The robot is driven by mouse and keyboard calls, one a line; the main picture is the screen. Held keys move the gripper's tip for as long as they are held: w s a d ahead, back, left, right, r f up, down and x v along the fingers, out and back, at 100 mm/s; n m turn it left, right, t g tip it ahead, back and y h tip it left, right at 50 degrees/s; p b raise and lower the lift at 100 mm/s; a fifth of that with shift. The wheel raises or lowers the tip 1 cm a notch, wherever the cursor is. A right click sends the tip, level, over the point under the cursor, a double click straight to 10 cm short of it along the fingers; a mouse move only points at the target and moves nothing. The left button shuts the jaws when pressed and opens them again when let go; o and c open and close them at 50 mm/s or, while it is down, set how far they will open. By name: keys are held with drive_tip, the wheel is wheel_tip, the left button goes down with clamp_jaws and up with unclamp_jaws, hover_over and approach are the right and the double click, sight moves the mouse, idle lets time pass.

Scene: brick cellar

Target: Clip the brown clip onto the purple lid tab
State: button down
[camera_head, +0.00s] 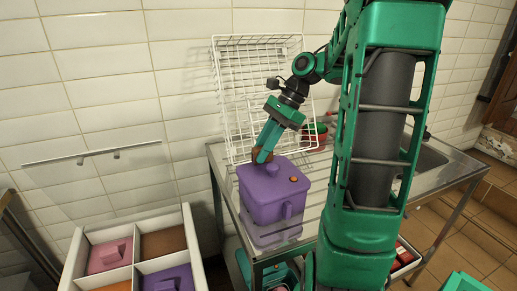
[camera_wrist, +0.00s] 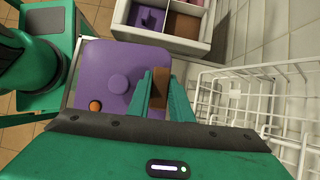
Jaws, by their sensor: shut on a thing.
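The purple lid (camera_head: 270,178) tops a container with a clear lower part on the metal table. It has a round knob in the middle and an orange button (camera_head: 293,179), which also shows in the wrist view (camera_wrist: 95,106). My gripper (camera_head: 262,157) is at the lid's back edge; in the wrist view its green fingers (camera_wrist: 161,92) are shut on the brown clip (camera_wrist: 160,88). The clip is at the lid's right edge in that view. The tab there is hidden by the clip and fingers, and I cannot tell whether the clip touches it.
A white wire rack (camera_head: 235,100) stands close behind the container. A white divided box (camera_head: 190,235) with pink, brown and purple pieces is at the lower left.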

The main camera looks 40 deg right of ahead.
drive_tip(key=shift+f, duration=0.1)
drive_tip(key=c, duration=1.5)
unclamp_jaws()
drive_tip(key=shift+v, duration=5.3)
